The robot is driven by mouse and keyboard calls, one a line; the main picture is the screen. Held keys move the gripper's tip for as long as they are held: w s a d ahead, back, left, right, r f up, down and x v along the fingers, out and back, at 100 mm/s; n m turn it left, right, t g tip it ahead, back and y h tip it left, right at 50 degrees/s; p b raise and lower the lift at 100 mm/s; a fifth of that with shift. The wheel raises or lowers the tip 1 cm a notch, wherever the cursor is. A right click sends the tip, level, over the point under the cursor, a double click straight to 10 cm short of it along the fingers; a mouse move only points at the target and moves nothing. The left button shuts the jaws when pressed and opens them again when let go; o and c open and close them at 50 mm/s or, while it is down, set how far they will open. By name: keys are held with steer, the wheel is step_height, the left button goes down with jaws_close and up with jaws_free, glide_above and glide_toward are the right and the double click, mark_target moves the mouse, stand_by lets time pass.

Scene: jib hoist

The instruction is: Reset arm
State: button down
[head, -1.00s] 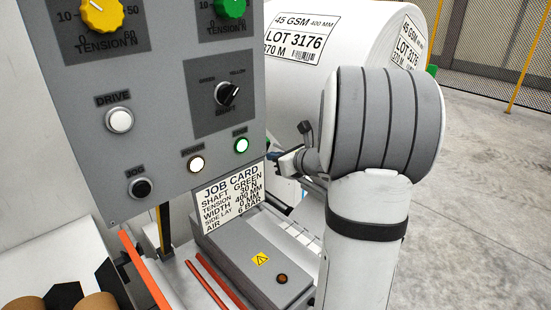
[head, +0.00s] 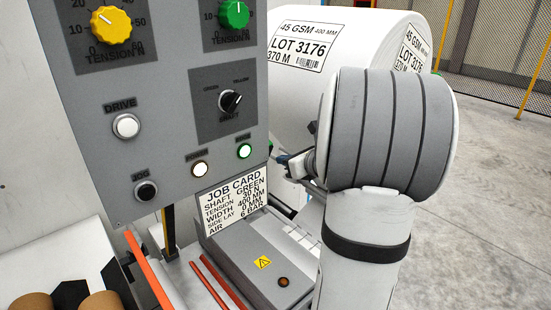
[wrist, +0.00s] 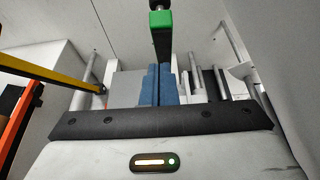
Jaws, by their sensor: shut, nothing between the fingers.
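My gripper shows in the wrist view (wrist: 160,84), its two blue fingers shut together with nothing between them. In the head view only a small blue part of it shows (head: 283,159), just right of the control panel, and my arm hides the rest. My arm is bent at the right of the head view, in front of the large white roll (head: 345,40) labelled LOT 3176. In the wrist view a dark post with a green end (wrist: 160,20) stands beyond the fingertips. I cannot tell whether they touch.
The grey control panel (head: 165,95) with dials, buttons and a switch stands at left. Below it are the job card (head: 235,192), a grey box (head: 262,262) and orange rails (head: 148,268). A yellow bar (wrist: 50,74) runs left of my gripper. Concrete floor at right is clear.

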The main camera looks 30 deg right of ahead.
steer(key=s+d+b, duration=0.1)
steer(key=s+d, duration=0.1)
steer(key=s, duration=0.7)
steer(key=shift+s, duration=0.2)
steer(key=shift+f, duration=0.1)
